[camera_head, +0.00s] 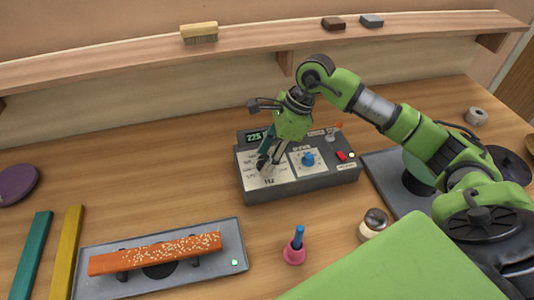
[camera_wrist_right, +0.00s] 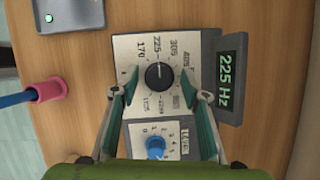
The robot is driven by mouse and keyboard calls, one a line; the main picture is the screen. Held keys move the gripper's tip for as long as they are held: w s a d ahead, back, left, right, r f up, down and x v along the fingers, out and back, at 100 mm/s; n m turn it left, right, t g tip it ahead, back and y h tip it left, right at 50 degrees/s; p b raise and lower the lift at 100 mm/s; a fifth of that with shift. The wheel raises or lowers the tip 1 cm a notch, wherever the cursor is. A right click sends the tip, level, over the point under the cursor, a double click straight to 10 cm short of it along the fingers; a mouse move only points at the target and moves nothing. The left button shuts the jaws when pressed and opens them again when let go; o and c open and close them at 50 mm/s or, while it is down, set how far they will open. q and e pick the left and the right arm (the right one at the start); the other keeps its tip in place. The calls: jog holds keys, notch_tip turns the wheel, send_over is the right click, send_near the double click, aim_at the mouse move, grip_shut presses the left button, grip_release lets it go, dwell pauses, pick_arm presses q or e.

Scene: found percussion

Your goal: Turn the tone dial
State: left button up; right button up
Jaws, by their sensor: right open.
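The tone dial is a black round knob (camera_wrist_right: 158,76) on a pale plate with printed numbers such as 170, 225 and 305, in the right wrist view. It sits on a grey control box (camera_head: 320,185). In the head view my right gripper (camera_head: 268,160) comes down over the box's left part and largely hides the knob. My left gripper is not in view.
A blue level knob (camera_head: 308,159) and a red switch (camera_head: 341,155) sit right of the tone dial. A pink holder (camera_head: 294,253) with a blue stick stands in front. An orange speckled bar (camera_head: 155,254) lies on a grey tray (camera_head: 232,240). A shelf (camera_head: 130,60) runs behind.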

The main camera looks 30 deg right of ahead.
jog(key=c, duration=1.1)
jog(key=shift+f+m+t+b, duration=0.1)
jog(key=shift+m+t+b, duration=0.4)
jog(key=shift+m+b, duration=0.6)
jog(key=shift+s+a+m+t+h+b, duration=0.1)
jog(key=shift+m+t+h+b, duration=0.2)
jog(key=shift+m+b, duration=0.5)
jog(key=shift+s+m+t+h+b, duration=0.1)
jog(key=shift+m+t+h+b, duration=0.15)
jog(key=shift+m+b, duration=0.55)
jog(key=shift+m, duration=0.3)
jog(key=o, duration=1.1)
